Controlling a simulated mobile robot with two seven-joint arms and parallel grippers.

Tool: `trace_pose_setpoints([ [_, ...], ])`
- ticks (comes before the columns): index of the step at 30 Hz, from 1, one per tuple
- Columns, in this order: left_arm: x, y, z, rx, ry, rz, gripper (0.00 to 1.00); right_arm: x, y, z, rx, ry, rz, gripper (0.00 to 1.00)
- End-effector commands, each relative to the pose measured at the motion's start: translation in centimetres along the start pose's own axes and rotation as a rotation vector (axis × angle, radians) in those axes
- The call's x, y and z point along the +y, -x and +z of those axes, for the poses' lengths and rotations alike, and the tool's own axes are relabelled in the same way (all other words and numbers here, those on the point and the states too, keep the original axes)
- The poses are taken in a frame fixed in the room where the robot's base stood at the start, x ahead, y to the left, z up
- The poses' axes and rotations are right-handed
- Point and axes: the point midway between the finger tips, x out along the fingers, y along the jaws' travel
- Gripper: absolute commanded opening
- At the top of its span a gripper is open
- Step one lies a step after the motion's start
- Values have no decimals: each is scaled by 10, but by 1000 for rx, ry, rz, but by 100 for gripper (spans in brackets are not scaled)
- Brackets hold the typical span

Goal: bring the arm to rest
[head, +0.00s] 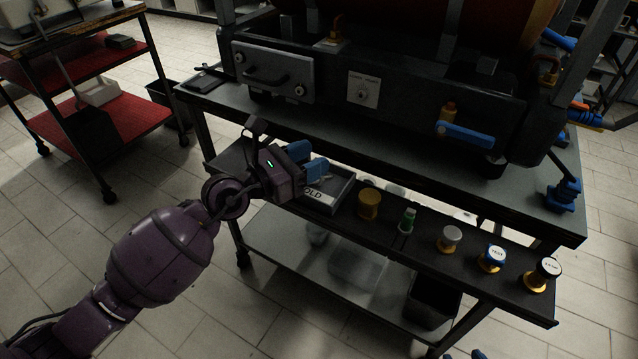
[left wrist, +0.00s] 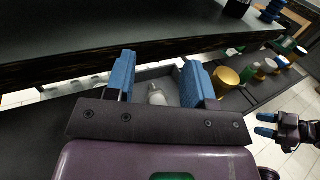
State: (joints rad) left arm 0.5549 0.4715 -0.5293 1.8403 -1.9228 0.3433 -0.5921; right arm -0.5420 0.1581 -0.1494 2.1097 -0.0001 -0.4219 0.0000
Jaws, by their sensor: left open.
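My left arm comes in from the left in the head view. Its gripper (head: 318,162) has blue fingers and is over the left end of the bench's front shelf, by a grey tray (head: 334,196) lettered "OLD". In the left wrist view the gripper (left wrist: 160,78) is open, with its two blue fingers apart and nothing held. A small white object (left wrist: 157,95) in the tray shows beyond and between the fingers.
A row of fittings stands on the shelf: a yellow cap (head: 369,204), a green-and-white piece (head: 408,221) and several knobs (head: 492,258). The boiler (head: 380,85) with a blue-handled valve (head: 465,133) stands behind. A red-shelved cart (head: 100,120) is at left. Floor in front is clear.

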Motion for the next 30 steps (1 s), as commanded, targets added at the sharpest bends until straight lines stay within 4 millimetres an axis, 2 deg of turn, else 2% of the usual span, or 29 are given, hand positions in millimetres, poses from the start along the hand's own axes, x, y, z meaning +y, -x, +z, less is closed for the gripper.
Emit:
trace_pose_setpoints([
  [3,0,23,-1,2,-1,0,49,-1,0,5,-10,-4,1,49],
  [9,0,48,-1,2,0,0,49,-2,0,9,-17,-10,1,49],
  [20,0,57,0,-2,19,0,49,-4,0,8,-16,-17,2,49],
  [23,2,57,7,-46,120,16,49,-3,0,8,-15,-16,2,49],
  [26,6,58,20,-119,295,22,49,-3,0,8,-14,-14,1,49],
  [30,18,62,44,-256,604,33,49,-2,0,8,-13,-7,1,49],
])
